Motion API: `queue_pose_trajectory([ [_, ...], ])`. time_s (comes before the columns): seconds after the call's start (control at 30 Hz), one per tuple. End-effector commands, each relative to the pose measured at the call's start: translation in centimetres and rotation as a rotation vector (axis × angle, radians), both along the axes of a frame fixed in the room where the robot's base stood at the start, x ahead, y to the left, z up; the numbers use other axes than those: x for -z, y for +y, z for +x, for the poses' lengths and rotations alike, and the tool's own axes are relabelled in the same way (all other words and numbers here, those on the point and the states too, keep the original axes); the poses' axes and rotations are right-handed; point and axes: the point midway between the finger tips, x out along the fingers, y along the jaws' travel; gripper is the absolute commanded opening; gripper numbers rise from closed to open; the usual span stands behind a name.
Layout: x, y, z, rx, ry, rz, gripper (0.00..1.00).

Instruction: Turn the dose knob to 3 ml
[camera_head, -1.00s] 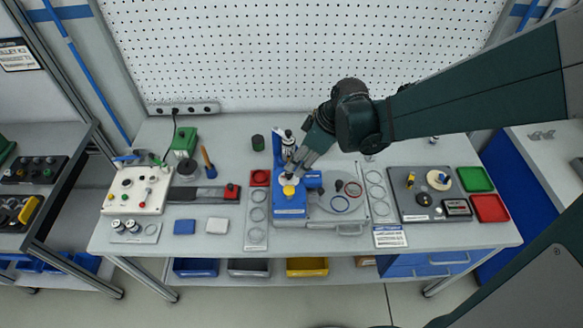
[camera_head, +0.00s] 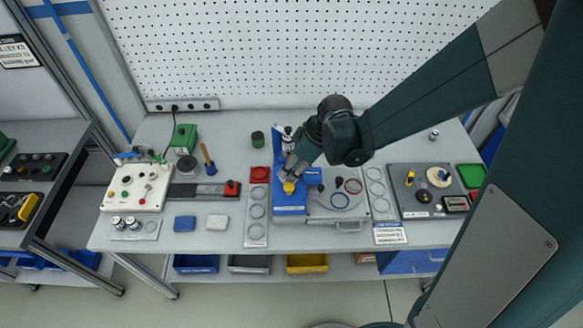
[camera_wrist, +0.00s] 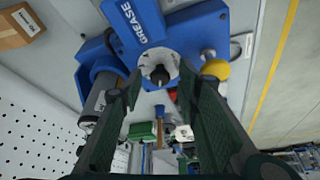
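The blue grease dispenser (camera_head: 290,210) stands mid-table, and its body (camera_wrist: 135,22) with "GREASE" lettering fills the upper wrist view. Its dose knob (camera_wrist: 160,75) is a small black knob on a round pale dial (camera_wrist: 152,57). My gripper (camera_wrist: 160,88) is open, one dark finger on each side of the knob. I cannot tell whether the fingers touch it. The knob's pointer and the dial marks are too small to read. In the head view my gripper (camera_head: 290,172) is over the dispenser and hides the dial.
A yellow cap (camera_head: 289,187) sits close to the gripper, and also shows in the wrist view (camera_wrist: 215,69). A dark cylinder (camera_wrist: 101,97) stands by the dispenser. A grey plate with rings (camera_head: 340,215) lies to the right, and a ring strip (camera_head: 256,232) to the left.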

Motion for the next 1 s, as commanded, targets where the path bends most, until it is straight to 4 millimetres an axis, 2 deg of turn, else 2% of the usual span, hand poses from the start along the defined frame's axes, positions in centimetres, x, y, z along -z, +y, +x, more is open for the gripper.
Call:
queue_pose_trajectory([
  [0.4,0.23,0.09,0.01,0.0,0.0,0.0,0.33],
  [0.6,0.23,0.08,0.01,0.0,0.0,0.0,0.06],
  [1.0,0.28,0.12,-0.02,0.03,-0.001,0.0,0.05],
])
